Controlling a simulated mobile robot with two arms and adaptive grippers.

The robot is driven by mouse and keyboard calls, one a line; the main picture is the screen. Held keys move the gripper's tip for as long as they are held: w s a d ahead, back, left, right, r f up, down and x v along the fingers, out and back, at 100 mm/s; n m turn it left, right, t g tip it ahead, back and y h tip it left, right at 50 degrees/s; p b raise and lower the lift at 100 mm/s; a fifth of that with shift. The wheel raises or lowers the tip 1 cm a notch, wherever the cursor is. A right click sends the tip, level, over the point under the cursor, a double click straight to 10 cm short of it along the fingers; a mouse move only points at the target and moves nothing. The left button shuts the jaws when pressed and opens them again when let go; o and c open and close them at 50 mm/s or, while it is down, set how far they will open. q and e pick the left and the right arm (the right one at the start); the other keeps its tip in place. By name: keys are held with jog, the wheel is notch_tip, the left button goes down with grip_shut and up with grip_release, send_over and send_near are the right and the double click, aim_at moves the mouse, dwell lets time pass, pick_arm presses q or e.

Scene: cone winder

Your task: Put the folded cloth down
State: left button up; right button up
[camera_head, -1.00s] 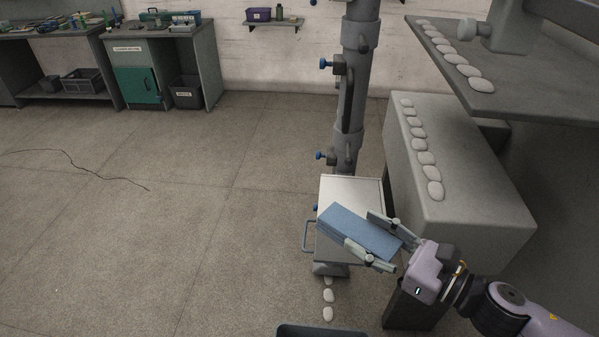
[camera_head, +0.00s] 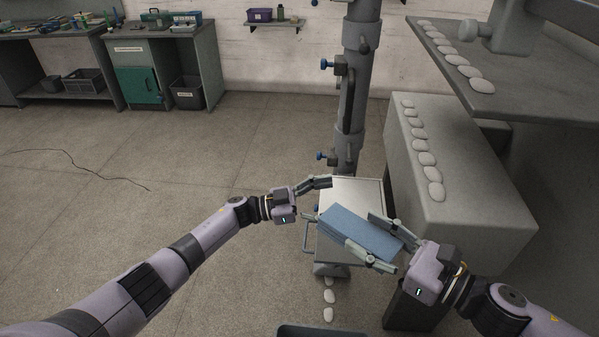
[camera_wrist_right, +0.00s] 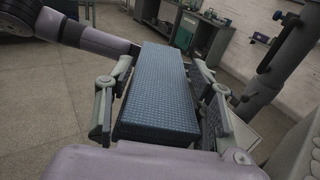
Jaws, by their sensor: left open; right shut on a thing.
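The folded cloth (camera_head: 352,228) is a blue, thick rectangular stack. My right gripper (camera_head: 374,241) is shut on its right end, with one finger on each long side. In the right wrist view the cloth (camera_wrist_right: 162,92) lies lengthwise between the fingers of my right gripper (camera_wrist_right: 160,105). In the head view the cloth shows over the pale metal tray (camera_head: 358,190) on the column; whether it touches the tray I cannot tell. My left gripper (camera_head: 317,196) is open and empty at the tray's left edge, just up and left of the cloth.
The grey column (camera_head: 352,120) with blue knobs rises behind the tray. A grey machine block (camera_head: 470,190) with a row of pale discs stands at the right. A handle (camera_head: 307,237) sticks out left of the tray. The floor at the left is open, with a thin cable (camera_head: 90,172).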

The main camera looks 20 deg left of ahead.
pick_arm(q)
jog(key=s+r+m+g, duration=0.3)
jog(key=r+m+g, duration=0.2)
jog(key=r+g, duration=0.35)
jog(key=m+g+y, duration=0.3)
jog(key=g+y, duration=0.2)
jog(key=y, duration=0.2)
send_near(344, 220)
jog(key=x, duration=1)
jog(key=shift+c, duration=0.3)
jog(key=c, duration=1.1)
jog(key=shift+c, duration=0.4)
pick_arm(e)
jog(key=o, duration=1.3)
jog(key=shift+c, duration=0.2)
